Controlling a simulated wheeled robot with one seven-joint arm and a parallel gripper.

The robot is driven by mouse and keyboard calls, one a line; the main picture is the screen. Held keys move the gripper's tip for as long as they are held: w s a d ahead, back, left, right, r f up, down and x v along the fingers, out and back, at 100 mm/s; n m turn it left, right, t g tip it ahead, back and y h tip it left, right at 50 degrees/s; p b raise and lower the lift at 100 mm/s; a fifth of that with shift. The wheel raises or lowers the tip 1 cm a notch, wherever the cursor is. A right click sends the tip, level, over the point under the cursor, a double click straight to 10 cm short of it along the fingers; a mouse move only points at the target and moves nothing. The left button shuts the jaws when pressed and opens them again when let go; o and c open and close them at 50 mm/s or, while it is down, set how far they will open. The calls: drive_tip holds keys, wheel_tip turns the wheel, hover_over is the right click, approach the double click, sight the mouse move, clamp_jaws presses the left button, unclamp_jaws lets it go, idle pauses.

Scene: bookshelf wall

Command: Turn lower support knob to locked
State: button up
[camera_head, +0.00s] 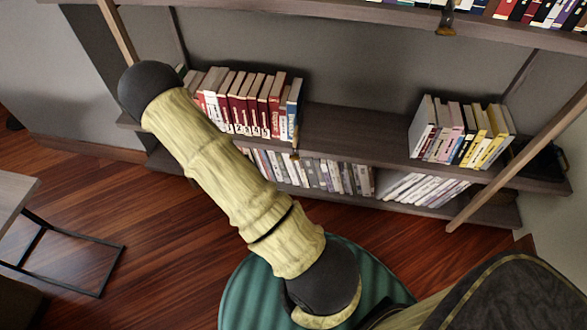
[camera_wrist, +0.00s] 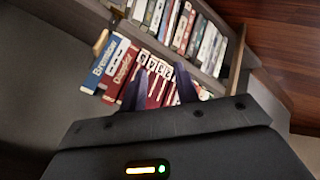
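A small brass-coloured knob or bracket (camera_head: 296,150) sits at the front edge of the middle shelf, below the blue book; a similar brass part (camera_head: 446,18) hangs at the upper shelf's edge. In the wrist view a brass-coloured piece (camera_wrist: 101,42) shows beside the blue books, probably the lower one. Its turned position is too small to read. My gripper (camera_wrist: 161,84) is open, its two dark fingers apart in front of red books, with the brass piece off to the upper left. I see nothing held. In the head view my arm hides the gripper.
Red and white books (camera_head: 250,103) stand on the middle shelf (camera_head: 350,133), with yellow and pink books (camera_head: 465,135) at its right. More books (camera_head: 320,175) fill the shelf below. A slanted wooden post (camera_head: 520,150) stands right; a green round seat (camera_head: 245,290) is below my arm.

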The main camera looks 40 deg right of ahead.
sight(295, 157)
drive_tip(key=s+d+f+n+t+h+b, duration=0.3)
drive_tip(key=d+f+n+b, duration=0.1)
drive_tip(key=f, duration=0.6)
drive_tip(key=s+d+f+n+t+h+b, duration=0.3)
drive_tip(key=d+f+b, duration=0.3)
drive_tip(key=f, duration=0.4)
drive_tip(key=shift+s+d+f+n+h+b, duration=0.3)
drive_tip(key=shift+s+f+n+h+b, duration=0.15)
drive_tip(key=shift+n+h+b, duration=0.4)
drive_tip(key=b+x, duration=0.3)
drive_tip(key=x, duration=1.4)
drive_tip(key=shift+w+d, duration=0.15)
drive_tip(key=shift+r, duration=0.1)
drive_tip(key=shift+c, duration=0.4)
clamp_jaws()
